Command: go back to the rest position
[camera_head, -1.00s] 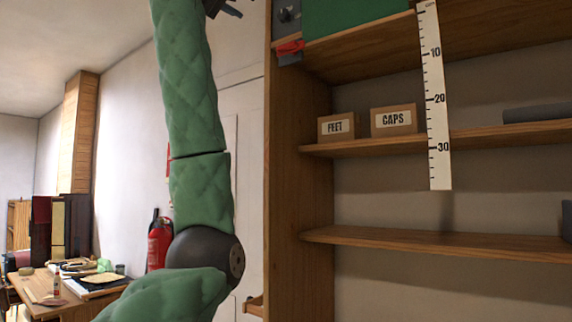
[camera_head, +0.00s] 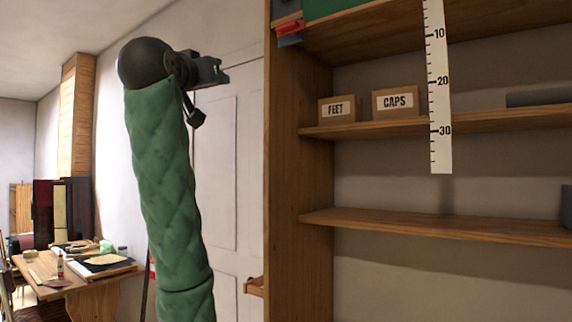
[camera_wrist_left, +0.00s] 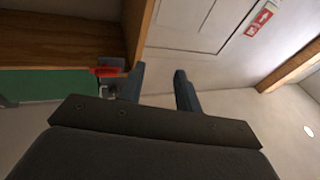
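My left arm, in green padded covering, rises at the left of the head view. Its left gripper (camera_head: 222,72) is beside the pale door, left of the shelf unit. In the left wrist view the two dark fingers (camera_wrist_left: 160,85) stand apart with nothing between them. A red item (camera_wrist_left: 105,71) at the shelf's edge shows just beyond the left finger there. It also shows at the top of the shelf unit in the head view (camera_head: 290,28). My right gripper is not in view.
The wooden shelf unit (camera_head: 298,180) stands on the right. It holds a FEET box (camera_head: 338,110) and a CAPS box (camera_head: 397,103). A white ruler (camera_head: 438,100) hangs in front. A cluttered desk (camera_head: 95,282) is at lower left. The door (camera_head: 220,170) is behind my arm.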

